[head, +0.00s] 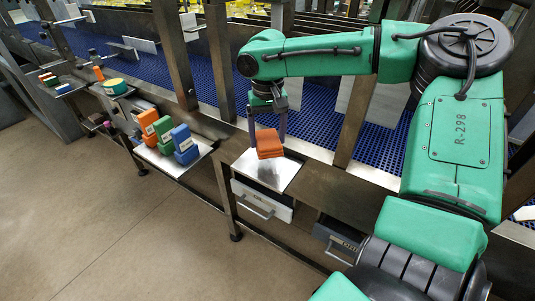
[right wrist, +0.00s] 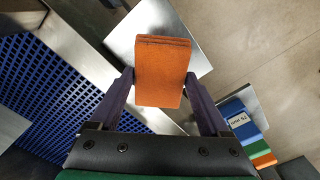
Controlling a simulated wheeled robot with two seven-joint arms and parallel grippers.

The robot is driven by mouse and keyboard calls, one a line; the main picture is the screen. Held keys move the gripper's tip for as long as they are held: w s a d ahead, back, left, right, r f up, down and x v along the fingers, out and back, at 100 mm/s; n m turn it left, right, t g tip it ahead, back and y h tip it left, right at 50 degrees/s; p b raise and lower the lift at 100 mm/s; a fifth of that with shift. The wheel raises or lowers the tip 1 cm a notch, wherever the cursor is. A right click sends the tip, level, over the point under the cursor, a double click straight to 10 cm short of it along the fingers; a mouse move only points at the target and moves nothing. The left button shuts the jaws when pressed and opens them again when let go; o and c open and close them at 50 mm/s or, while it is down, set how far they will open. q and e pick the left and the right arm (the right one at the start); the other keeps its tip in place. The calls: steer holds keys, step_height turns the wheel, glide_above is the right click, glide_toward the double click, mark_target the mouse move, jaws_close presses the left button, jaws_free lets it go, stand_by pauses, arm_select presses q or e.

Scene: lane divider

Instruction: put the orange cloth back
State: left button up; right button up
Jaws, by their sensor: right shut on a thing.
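The orange cloth (head: 269,143) is a folded, flat block. It also shows in the right wrist view (right wrist: 161,70) between the two fingers. My right gripper (head: 268,138) is shut on the cloth and holds it over a small metal shelf (head: 286,174). The shelf also shows in the right wrist view (right wrist: 117,40), behind the cloth. I cannot tell whether the cloth touches the shelf. My left gripper is not in view.
A metal tray (head: 190,159) at the left holds orange, green and blue blocks (head: 165,133). Below the shelf is a drawer (head: 262,203) with a handle. A blue mesh belt (head: 205,80) runs behind grey posts (head: 221,65). The floor (head: 90,210) at left is clear.

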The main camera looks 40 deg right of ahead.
mark_target(268, 163)
step_height(268, 163, down, 6)
steer(key=shift+r, duration=0.1)
steer(key=shift+f, duration=0.25)
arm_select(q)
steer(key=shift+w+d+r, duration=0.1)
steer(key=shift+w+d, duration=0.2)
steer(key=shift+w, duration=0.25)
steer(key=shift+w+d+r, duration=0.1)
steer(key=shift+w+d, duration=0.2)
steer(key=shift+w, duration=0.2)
arm_select(e)
steer(key=shift+w+d, duration=0.1)
steer(key=o, duration=1.2)
steer(key=shift+c, duration=0.2)
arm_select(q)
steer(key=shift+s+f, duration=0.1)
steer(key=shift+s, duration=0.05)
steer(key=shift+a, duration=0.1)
arm_select(e)
steer(key=shift+r, duration=0.15)
step_height(268, 163, up, 12)
steer(key=shift+f, duration=0.1)
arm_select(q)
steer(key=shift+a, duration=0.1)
